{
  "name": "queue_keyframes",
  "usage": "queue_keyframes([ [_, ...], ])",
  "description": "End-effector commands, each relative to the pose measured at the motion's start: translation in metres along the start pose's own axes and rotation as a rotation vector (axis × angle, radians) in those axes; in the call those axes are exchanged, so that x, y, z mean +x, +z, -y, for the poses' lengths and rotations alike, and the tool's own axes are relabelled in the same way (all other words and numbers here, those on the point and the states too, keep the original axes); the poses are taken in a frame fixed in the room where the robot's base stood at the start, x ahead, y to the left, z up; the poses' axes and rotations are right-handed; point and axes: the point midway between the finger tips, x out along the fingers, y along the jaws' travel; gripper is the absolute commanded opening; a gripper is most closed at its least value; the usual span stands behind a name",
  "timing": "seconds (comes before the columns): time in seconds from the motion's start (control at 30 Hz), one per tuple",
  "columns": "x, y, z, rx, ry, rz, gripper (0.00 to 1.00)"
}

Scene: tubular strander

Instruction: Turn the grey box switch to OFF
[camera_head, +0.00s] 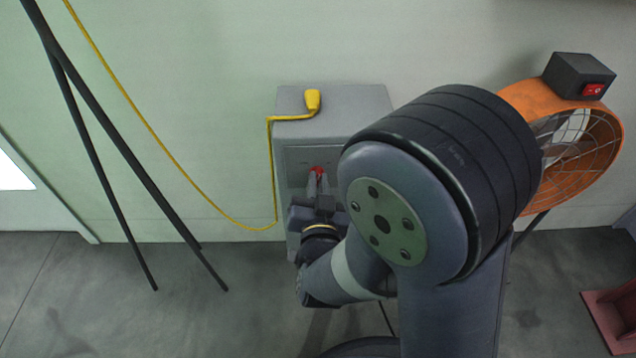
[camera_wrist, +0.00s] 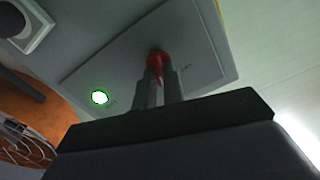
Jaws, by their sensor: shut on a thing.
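The grey box (camera_head: 350,100) stands against the wall in the head view, partly hidden behind my arm. Its red switch handle (camera_head: 317,170) sits on the front panel. My gripper (camera_head: 317,184) is at the panel with its fingers shut on the red handle. In the wrist view the red handle (camera_wrist: 158,62) shows between the fingertips of my gripper (camera_wrist: 158,82). A lit green lamp (camera_wrist: 100,97) is on the box face beside the handle. The labels around the switch are too small to read.
A yellow cable (camera_head: 165,145) hangs along the wall to a yellow plug (camera_head: 313,100) on the box top. An orange fan (camera_head: 530,95) with a red rocker switch (camera_head: 593,90) stands at right. Dark poles (camera_head: 110,140) lean at left. The floor (camera_head: 130,320) at front left is clear.

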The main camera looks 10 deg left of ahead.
Motion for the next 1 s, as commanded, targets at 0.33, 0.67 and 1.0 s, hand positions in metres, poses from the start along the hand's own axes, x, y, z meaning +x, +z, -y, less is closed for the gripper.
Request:
queue_keyframes([
  [0.33, -0.0001, 0.0000, 0.0001, -0.023, 0.000, 0.000, 0.00],
  [0.67, 0.0000, 0.0000, 0.0011, -0.209, 0.000, 0.000, 0.00],
  [1.0, 0.0000, -0.0003, 0.0028, -0.528, 0.000, 0.000, 0.00],
])
